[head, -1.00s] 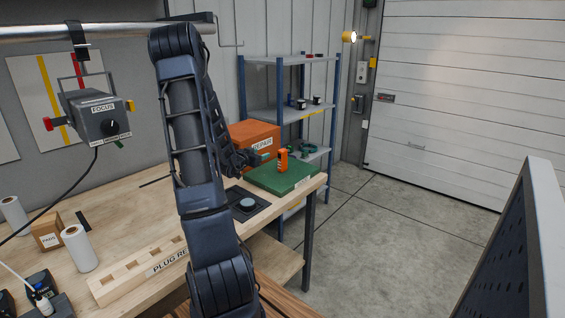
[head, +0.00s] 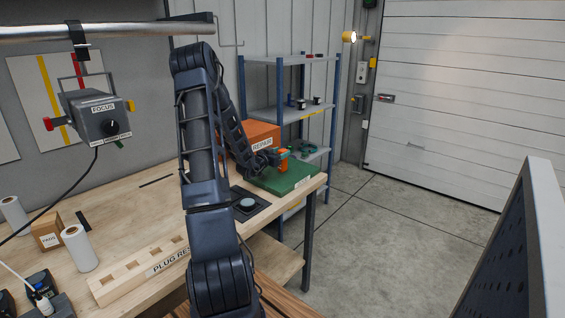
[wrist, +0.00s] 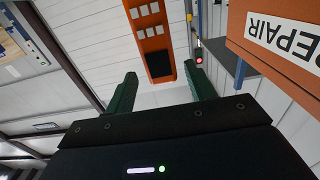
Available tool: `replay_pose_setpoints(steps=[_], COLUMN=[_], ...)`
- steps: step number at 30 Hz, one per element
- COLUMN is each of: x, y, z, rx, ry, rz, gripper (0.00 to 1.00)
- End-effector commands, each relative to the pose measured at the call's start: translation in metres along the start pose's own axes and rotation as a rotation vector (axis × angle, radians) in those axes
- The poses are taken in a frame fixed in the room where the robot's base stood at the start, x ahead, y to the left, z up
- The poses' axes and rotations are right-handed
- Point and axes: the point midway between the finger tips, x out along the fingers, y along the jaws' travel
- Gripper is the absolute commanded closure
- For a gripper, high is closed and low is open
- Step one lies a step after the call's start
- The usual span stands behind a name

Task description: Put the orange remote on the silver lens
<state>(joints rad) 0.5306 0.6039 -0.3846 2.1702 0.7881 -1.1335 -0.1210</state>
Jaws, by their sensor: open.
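The orange remote (head: 284,165) stands upright on the green mat at the far right end of the bench. In the wrist view the remote (wrist: 152,35) shows its buttons and dark panel, its lower end between my fingertips. My gripper (wrist: 161,80) is open, with a green finger on either side and a visible gap to each. In the head view my gripper (head: 278,155) is at the remote and partly covers it. The silver lens (head: 247,203) is a small round disc on a dark square pad, nearer than the green mat, with nothing on it.
The green mat (head: 290,183) lies beside an orange REPAIR box (head: 262,134), close behind my gripper. A wooden plug rack (head: 120,286), white rolls (head: 80,250) and a small carton (head: 46,230) stand on the near left of the bench. A FOCUS device (head: 97,115) hangs above.

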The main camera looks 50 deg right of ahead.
Motion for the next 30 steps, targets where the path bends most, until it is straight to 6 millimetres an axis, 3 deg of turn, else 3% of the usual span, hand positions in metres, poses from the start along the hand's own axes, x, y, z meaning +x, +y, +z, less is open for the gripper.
replay_pose_setpoints(steps=[9,18,26,30], x=[0.038,0.042,0.041,0.041], y=[-0.004,-0.004,-0.004,-0.004], z=[0.002,0.002,0.002,0.002], rx=[-0.001,-0.001,-0.001,0.000], ry=[0.000,0.000,0.000,0.000], rz=[0.002,0.001,0.001,0.001], gripper=[0.45,0.45,0.96,1.00])
